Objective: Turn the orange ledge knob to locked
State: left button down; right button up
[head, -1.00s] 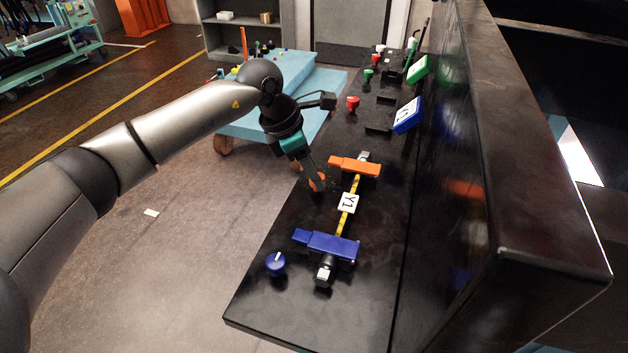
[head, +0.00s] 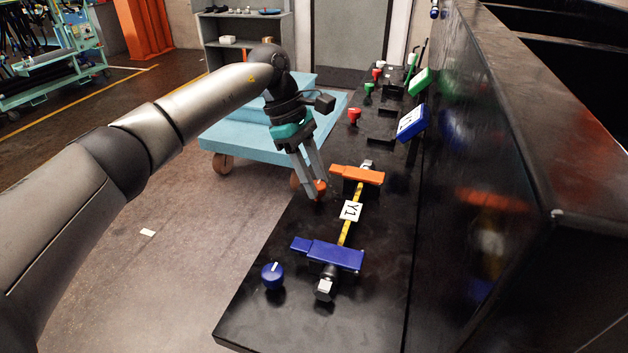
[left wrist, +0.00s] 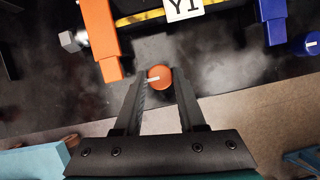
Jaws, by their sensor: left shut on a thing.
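The orange ledge knob (head: 318,187) is a small round knob on the black ledge, at its left edge beside the orange clamp. It also shows in the left wrist view (left wrist: 160,76), with a pale pointer mark on its top that points to the left there. My left gripper (head: 314,192) reaches down to it from above, and its two fingertips are shut on the knob's sides, one on each side. The gripper's fingers hide part of the knob in the head view. My right gripper is not in view.
An orange clamp (head: 358,174) and a blue clamp (head: 330,254) hold a yellow hose with a Y1 tag (head: 350,211) beside the knob. A blue knob (head: 272,275) stands nearer. A black wall rises on the right. A light-blue cart (head: 245,135) stands behind the arm.

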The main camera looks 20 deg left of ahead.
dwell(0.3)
pick_arm(q)
jog(key=c, duration=0.5)
grip_release()
jog(key=p+v, duration=0.1)
jog(key=v, duration=1.4)
jog(key=shift+r+p, duration=0.2)
jog(key=shift+p, duration=0.1)
jog(key=shift+w+d, duration=0.1)
